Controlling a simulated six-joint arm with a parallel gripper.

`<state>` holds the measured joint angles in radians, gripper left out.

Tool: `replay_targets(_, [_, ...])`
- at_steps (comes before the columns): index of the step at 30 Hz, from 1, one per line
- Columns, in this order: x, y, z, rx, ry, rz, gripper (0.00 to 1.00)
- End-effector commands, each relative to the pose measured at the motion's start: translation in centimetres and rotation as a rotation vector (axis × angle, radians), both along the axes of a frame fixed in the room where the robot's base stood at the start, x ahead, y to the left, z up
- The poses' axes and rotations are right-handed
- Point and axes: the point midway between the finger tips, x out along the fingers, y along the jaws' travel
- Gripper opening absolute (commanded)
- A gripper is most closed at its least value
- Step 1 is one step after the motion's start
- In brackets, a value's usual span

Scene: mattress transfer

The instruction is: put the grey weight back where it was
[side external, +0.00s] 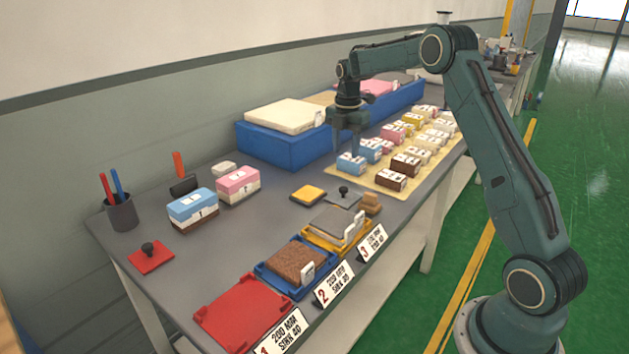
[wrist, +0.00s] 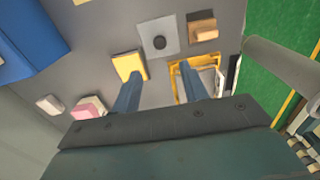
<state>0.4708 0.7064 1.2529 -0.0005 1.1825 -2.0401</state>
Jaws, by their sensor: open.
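The grey weight (side external: 343,196) is a flat grey plate with a black knob. It lies on the table behind the yellow tray (side external: 308,237), between a yellow pad (side external: 308,194) and a small tan block (side external: 371,203). In the wrist view the grey weight (wrist: 153,27) is beyond my fingertips, with the yellow pad (wrist: 128,66) and tan block (wrist: 203,28) near it. My gripper (side external: 347,145) is open, empty and above the table, apart from the weight. Its fingers (wrist: 158,70) show in the wrist view.
A blue tray (side external: 262,272) holds a brown slab; the red tray (side external: 235,318) is empty. A red knobbed plate (side external: 151,257) lies at left. Two layered blocks (side external: 192,209), a pen cup (side external: 120,213), a large blue box (side external: 270,147) and a mat of small blocks (side external: 340,180) surround the open table.

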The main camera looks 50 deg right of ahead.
Motion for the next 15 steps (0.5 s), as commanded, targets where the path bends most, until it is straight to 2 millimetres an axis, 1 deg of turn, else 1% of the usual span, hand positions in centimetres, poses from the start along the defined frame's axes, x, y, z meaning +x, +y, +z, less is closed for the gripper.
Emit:
replay_targets(5, [-0.2, 0.8, 1.0, -0.005, -0.01, -0.03, 0.44])
replay_targets(8, [-0.7, 1.9, 2.3, -0.011, -0.025, -0.073, 0.44])
replay_targets(11, [-1.3, 3.4, 4.1, -0.017, -0.046, -0.137, 0.44])
replay_targets(15, [-2.9, 6.1, 6.9, -0.022, -0.083, -0.252, 0.44])
